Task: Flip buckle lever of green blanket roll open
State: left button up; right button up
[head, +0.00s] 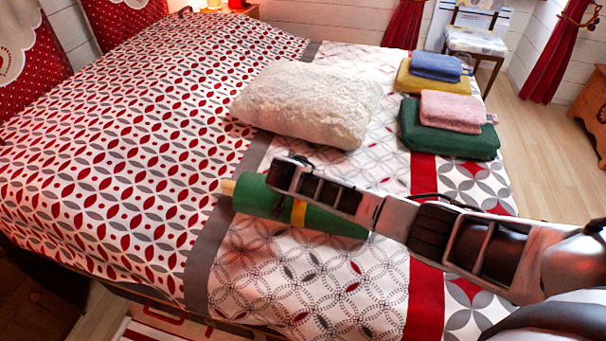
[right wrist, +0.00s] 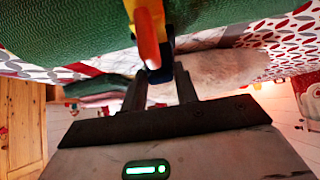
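The green blanket roll (head: 335,222) lies on the bed, with a yellow strap (head: 299,213) around it and a pale end at its left. My right gripper (head: 290,168) is over the roll, and the arm hides part of the roll's upper side. In the right wrist view the roll's green surface (right wrist: 60,40) is close. A yellow and red-orange buckle lever (right wrist: 149,38) with a dark blue part (right wrist: 160,73) shows at my right fingertips (right wrist: 160,76). The fingers stand a little apart on either side of the blue part; whether they grip it is unclear. My left gripper is out of view.
A fluffy white pillow (head: 308,104) lies behind the roll. Folded pink (head: 452,111), green (head: 448,142), yellow (head: 430,82) and blue (head: 436,66) textiles are stacked at the right side of the bed. The patterned bedspread (head: 120,150) left of the roll is clear.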

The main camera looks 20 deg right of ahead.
jog(key=o, duration=0.3)
jog(key=shift+s+r, duration=0.1)
jog(key=shift+r, duration=0.05)
jog(key=p+v, duration=0.1)
jog(key=v, duration=1.4)
jog(key=shift+s+a+r, duration=0.15)
jog(key=shift+r, duration=0.05)
